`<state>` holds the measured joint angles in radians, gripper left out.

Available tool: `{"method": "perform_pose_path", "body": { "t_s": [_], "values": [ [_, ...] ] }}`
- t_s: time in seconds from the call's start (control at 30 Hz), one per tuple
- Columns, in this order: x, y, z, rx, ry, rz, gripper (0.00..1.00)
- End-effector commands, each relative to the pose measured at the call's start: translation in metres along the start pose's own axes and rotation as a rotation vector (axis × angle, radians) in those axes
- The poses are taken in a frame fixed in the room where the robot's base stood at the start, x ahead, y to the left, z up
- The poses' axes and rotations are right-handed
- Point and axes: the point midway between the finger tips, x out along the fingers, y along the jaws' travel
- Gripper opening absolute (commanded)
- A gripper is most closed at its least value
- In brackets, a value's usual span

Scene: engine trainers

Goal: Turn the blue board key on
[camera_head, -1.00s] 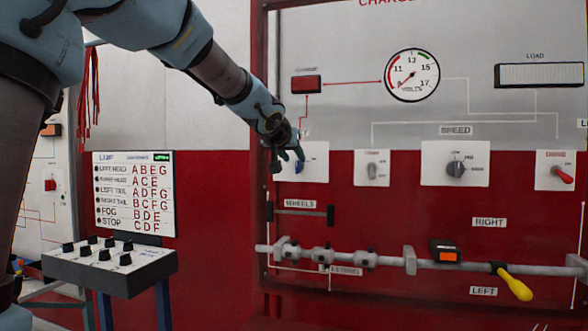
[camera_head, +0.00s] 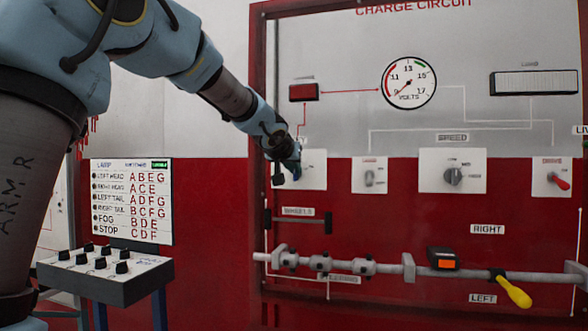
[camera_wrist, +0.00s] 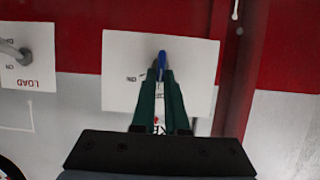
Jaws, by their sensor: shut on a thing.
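The blue key (camera_wrist: 162,58) stands on a white switch plate (camera_wrist: 195,62) on the board, and only its tip shows between my fingers in the wrist view. My gripper (camera_wrist: 161,72) has its two green fingers closed on the key. In the head view, my gripper (camera_head: 288,172) is at the white key plate (camera_head: 315,170) at the left of the board. The key itself is hidden there behind my fingers. In the wrist view, part of the ON and OFF lettering beside the key is visible, but which way the key is turned is hard to tell.
Right of the key are the load switch (camera_head: 369,176), the speed knob (camera_head: 454,176) and a red switch (camera_head: 558,181). A volt gauge (camera_head: 408,82) is above. A grey bar (camera_head: 380,262) with a yellow handle (camera_head: 513,292) runs below. A control box (camera_head: 105,275) stands at left.

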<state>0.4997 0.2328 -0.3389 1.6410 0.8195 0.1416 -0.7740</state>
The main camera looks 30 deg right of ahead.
Motion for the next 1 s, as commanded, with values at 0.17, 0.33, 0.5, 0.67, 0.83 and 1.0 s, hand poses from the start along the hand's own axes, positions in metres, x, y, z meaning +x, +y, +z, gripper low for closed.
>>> {"method": "perform_pose_path", "body": {
  "t_s": [0.17,0.33,0.5,0.67,0.83,1.0],
  "values": [
    [-0.0001,0.0,0.0001,0.0,0.0,0.0,0.0],
    [0.0,0.0,0.0001,0.0,0.0,0.0,0.0],
    [0.0003,0.0003,0.0008,0.004,0.0,-0.002,0.0],
    [0.0013,0.0016,0.0034,0.036,0.0,-0.014,0.0],
    [0.0028,0.0042,0.0066,0.116,0.002,-0.047,0.0],
    [0.004,0.0076,0.0094,0.243,0.003,-0.098,0.0]
  ]
}}
